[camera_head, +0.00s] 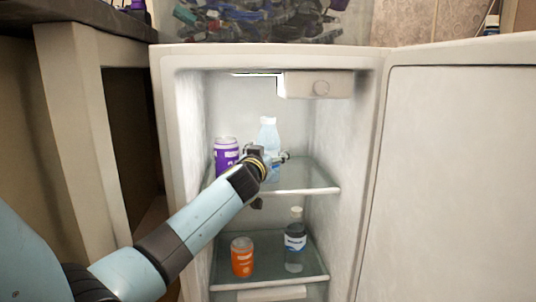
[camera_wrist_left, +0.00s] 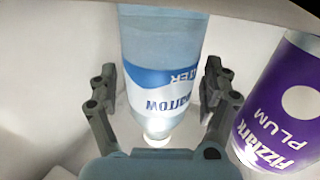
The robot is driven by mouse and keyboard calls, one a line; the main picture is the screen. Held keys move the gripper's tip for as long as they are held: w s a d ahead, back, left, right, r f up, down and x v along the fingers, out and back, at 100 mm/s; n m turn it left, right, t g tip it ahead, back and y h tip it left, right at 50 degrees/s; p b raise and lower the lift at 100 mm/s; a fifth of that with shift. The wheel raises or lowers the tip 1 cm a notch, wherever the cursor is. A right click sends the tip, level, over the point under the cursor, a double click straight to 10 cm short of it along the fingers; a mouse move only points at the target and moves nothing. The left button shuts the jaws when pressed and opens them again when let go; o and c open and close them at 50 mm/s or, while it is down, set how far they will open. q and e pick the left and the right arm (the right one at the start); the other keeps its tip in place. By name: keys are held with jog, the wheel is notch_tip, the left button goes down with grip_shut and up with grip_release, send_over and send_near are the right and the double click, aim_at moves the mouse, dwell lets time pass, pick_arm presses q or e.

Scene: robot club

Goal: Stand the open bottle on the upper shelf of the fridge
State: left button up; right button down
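A pale blue bottle (camera_head: 268,134) with a white top and a blue-and-white label is upright at the upper shelf (camera_head: 305,190) of the fridge (camera_head: 181,130). It looks to be standing on that shelf, but my gripper partly hides its lower part. In the left wrist view the bottle (camera_wrist_left: 163,45) appears upside down, between the two fingers. My left gripper (camera_head: 271,157) has a finger on each side of the bottle, with a small gap showing on both sides in the left wrist view (camera_wrist_left: 160,90). Whether the bottle has a cap is unclear. My right gripper is not in view.
A purple can (camera_head: 226,152) stands close left of the bottle; it is right of the fingers in the wrist view (camera_wrist_left: 285,105). The lower shelf holds an orange can (camera_head: 242,257) and a dark-labelled bottle (camera_head: 294,243). The fridge door (camera_head: 460,180) is open at right.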

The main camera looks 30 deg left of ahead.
pick_arm(q)
jog(key=shift+r, duration=0.1)
jog(key=shift+r, duration=0.15)
jog(key=s+d+f+m+g+h, duration=0.1)
jog(key=s+d+f+g, duration=0.2)
jog(key=s, duration=1.3)
jog(key=s+d+f+m+g+h+p, duration=0.1)
jog(key=s+d+f+g, duration=0.3)
jog(key=s+f, duration=0.5)
jog(key=s+d+f+m+g+h+p, duration=0.1)
jog(key=s+d+f, duration=0.4)
jog(key=s, duration=1.8)
jog(key=f+g+h, duration=0.1)
jog(key=g, duration=0.1)
jog(key=shift+s+f+m+g+h, duration=0.25)
jog(key=shift+m+g+h, duration=0.05)
jog(key=shift+m+g, duration=0.1)
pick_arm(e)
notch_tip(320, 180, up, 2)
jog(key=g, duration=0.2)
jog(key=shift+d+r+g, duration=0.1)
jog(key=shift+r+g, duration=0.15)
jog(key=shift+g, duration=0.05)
pick_arm(q)
jog(key=shift+f, duration=0.1)
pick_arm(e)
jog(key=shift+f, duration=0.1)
